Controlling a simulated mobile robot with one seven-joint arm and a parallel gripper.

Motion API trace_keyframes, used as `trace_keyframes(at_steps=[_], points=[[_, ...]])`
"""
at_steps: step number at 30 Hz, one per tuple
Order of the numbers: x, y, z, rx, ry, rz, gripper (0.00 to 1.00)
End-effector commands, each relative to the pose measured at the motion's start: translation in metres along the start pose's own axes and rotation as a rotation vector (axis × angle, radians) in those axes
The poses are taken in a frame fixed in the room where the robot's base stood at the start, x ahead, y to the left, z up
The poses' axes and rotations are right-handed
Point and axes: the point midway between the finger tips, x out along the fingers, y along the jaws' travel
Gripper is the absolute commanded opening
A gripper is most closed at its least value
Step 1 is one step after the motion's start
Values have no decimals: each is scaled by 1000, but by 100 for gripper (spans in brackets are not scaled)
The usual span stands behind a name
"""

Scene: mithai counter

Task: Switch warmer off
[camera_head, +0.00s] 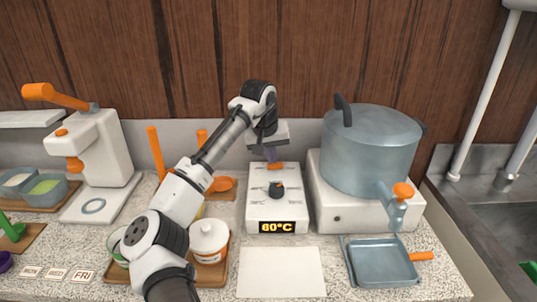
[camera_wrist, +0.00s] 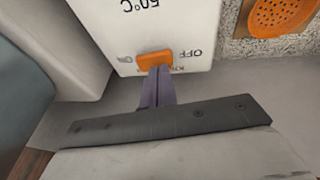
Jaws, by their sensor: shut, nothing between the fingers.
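The white warmer unit (camera_head: 259,212) stands on the counter, with a lit 60°C display (camera_head: 278,228) at its front and a black knob (camera_head: 276,189) on top. Its orange switch (camera_head: 275,166) is at the back edge. In the wrist view, the switch (camera_wrist: 154,60) appears beside an upside-down OFF label to its right; other lettering is partly covered. My gripper (camera_head: 270,155) points down at the back of the unit. Its purple fingers (camera_wrist: 157,72) are closed together and empty, with tips right at the switch's edge; whether they touch it I cannot tell.
A large lidded pot (camera_head: 370,150) with an orange-handled tap stands on a white base close right of the unit. A blue square pan (camera_head: 381,262) and a blank white sheet (camera_head: 281,272) lie in front.

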Motion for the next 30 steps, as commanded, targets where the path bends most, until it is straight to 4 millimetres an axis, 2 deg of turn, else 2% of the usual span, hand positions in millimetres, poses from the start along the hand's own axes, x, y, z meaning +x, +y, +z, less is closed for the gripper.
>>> trace_keyframes(at_steps=[3, 16, 26, 28, 30], points=[[-2, 5, 0, 1, 0, 1, 0], [-6, 6, -2, 0, 0, 0, 0], [-43, 12, -20, 1, -1, 3, 0], [-49, 9, -19, 2, 3, 2, 0], [-66, 8, -19, 2, 4, 1, 0]])
